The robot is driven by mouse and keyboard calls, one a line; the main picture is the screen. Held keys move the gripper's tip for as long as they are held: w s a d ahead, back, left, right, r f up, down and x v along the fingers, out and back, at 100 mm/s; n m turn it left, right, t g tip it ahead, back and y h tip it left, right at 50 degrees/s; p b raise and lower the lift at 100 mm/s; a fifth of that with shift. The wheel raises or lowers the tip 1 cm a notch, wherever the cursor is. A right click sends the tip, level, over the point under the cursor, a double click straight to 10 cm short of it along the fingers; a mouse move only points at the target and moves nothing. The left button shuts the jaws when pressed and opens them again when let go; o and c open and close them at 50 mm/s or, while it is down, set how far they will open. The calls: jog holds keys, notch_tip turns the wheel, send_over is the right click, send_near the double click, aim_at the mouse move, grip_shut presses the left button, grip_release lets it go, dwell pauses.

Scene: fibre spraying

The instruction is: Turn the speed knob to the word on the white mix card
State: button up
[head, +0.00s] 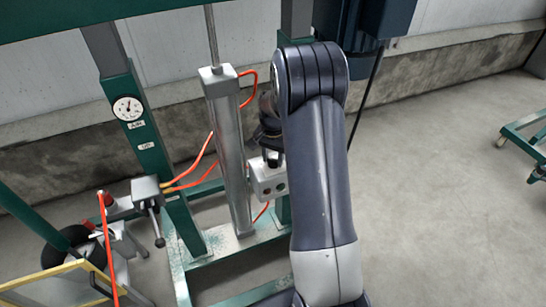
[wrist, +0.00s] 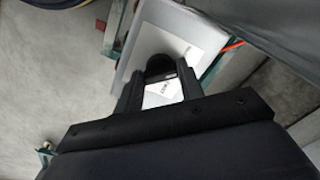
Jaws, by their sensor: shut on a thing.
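The speed knob (wrist: 158,66) is a dark round knob on a pale control box, between my finger tips in the wrist view. My gripper (wrist: 160,78) is shut on it. In the head view the grey control box (head: 268,186) hangs beside the metal cylinder, and my gripper (head: 271,150) reaches down to its top; my arm hides part of this. I cannot make out the white mix card or the knob's setting.
A tall metal cylinder (head: 230,150) stands just left of the box, with orange hoses (head: 200,160) around it. The green frame post (head: 155,150) carries a round gauge (head: 127,108) and small labels. Bare floor (head: 440,190) lies to the right.

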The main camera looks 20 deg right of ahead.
aim_at(273, 160)
jog(key=shift+n, duration=0.9)
jog(key=o, duration=1)
jog(key=shift+r, duration=0.1)
notch_tip(273, 160, up, 11)
jog(key=shift+f+p, duration=0.2)
jog(key=shift+p, duration=0.1)
